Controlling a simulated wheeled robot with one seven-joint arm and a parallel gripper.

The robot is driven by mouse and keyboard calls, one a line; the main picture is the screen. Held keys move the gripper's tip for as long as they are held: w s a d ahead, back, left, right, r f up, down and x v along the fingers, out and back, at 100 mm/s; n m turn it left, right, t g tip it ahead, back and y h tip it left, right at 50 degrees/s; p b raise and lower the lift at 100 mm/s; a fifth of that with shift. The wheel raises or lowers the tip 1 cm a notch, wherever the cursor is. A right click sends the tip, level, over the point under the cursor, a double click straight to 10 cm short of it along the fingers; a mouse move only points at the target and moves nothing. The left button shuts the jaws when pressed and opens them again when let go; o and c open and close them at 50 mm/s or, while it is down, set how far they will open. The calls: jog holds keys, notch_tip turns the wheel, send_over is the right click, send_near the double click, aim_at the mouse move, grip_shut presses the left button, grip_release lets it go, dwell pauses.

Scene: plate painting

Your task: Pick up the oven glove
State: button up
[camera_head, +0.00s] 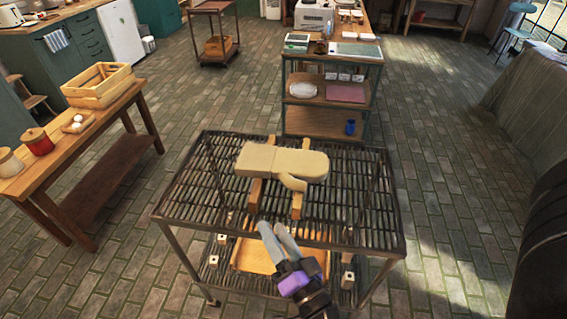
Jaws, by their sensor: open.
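The cream oven glove (270,161) lies flat on two wooden bars on top of a dark metal rack (350,215). Its cuff is at the left, its rounded end at the right, and its thumb points to the lower right. My gripper (274,229) is at the front edge of the rack, below and apart from the glove in the picture. Its two grey fingers are open, with nothing seen between them. The fingers and purple mount hide part of the rack's front edge and lower shelf.
A wooden bench (60,165) with a crate (98,86), a red jar (37,142) and eggs stands at the left. A shelf unit (305,95) stands behind the rack. A dark rounded shape (545,250) fills the right edge. Brick floor is clear right of the rack.

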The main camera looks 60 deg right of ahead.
aim_at(275, 160)
jog(key=w+d+f+m+g+h, duration=0.1)
jog(key=w+d+m+g+h, duration=0.1)
jog(key=w+d+m+g, duration=0.1)
jog(key=w+d+f+m+g+h, duration=0.1)
jog(key=w+d+m+g+h, duration=0.1)
jog(key=d+m, duration=0.4)
jog(key=w+d+f+m+g+h, duration=0.1)
jog(key=w+d+m+g, duration=0.3)
jog(key=d, duration=0.4)
jog(key=shift+w+f+m+h, duration=0.2)
jog(key=shift+w+f+m, duration=0.05)
jog(key=shift+w, duration=0.35)
jog(key=shift+w+f+m+h, duration=0.2)
jog(key=shift+w+f+m, duration=0.05)
jog(key=shift+w, duration=0.35)
jog(key=shift+x, duration=1.5)
jog(key=x, duration=0.3)
jog(key=f+x, duration=0.1)
jog(key=x, duration=0.1)
jog(key=shift+s+d+p, duration=0.2)
jog(key=shift+s+p, duration=0.05)
jog(key=shift+p, duration=0.15)
grip_shut()
